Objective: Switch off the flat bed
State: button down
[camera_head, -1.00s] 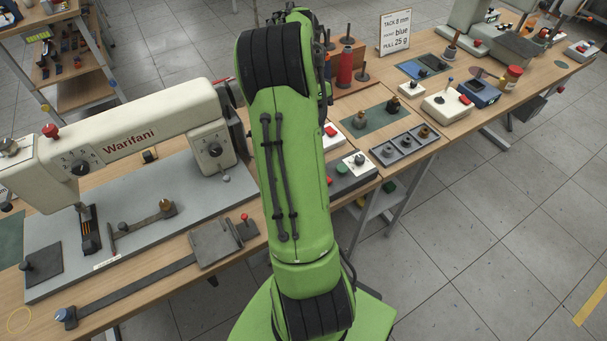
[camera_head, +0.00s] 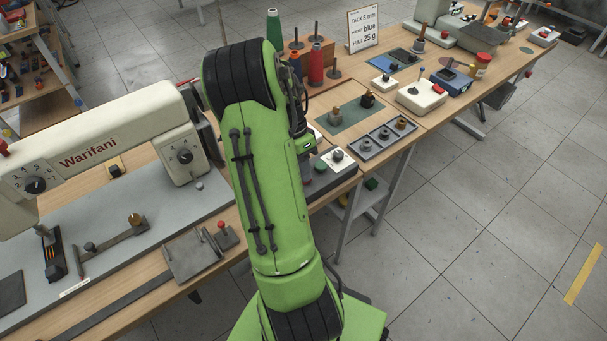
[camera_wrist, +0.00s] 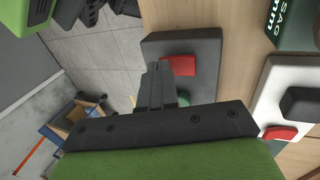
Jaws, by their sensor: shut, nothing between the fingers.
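A cream sewing machine marked Warifani (camera_head: 110,145) stands on a grey bed plate (camera_head: 215,200) at the left of the head view. A dark grey switch box (camera_head: 338,178) sits at the table's right edge, partly behind my arm. In the wrist view this box (camera_wrist: 208,50) has a red button (camera_wrist: 180,65) and a green button (camera_wrist: 272,132), the green one partly covered by my gripper. My gripper (camera_wrist: 158,75) is shut and empty, its fingertips over the box beside the red button and overlapping its left edge in view. I cannot tell whether they touch it.
A white box (camera_head: 341,164) with a dark knob stands beside the switch box; it shows a red button in the wrist view. A grey tray (camera_head: 385,140) with round parts and thread spools (camera_head: 316,65) stand farther back. Floor lies open to the right.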

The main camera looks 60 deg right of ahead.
jog(key=shift+s+f, duration=0.1)
jog(key=shift+f, duration=0.15)
jog(key=shift+s+a+f+t+h+b, duration=0.2)
jog(key=shift+f+t+h+b, duration=0.3)
jog(key=shift+b, duration=0.55)
jog(key=shift+s+r, duration=0.1)
jog(key=shift+r, duration=0.15)
jog(key=shift+y, duration=0.3)
jog(key=shift+w+d+p, duration=0.1)
jog(key=shift+w+p, duration=0.1)
jog(key=shift+p, duration=0.15)
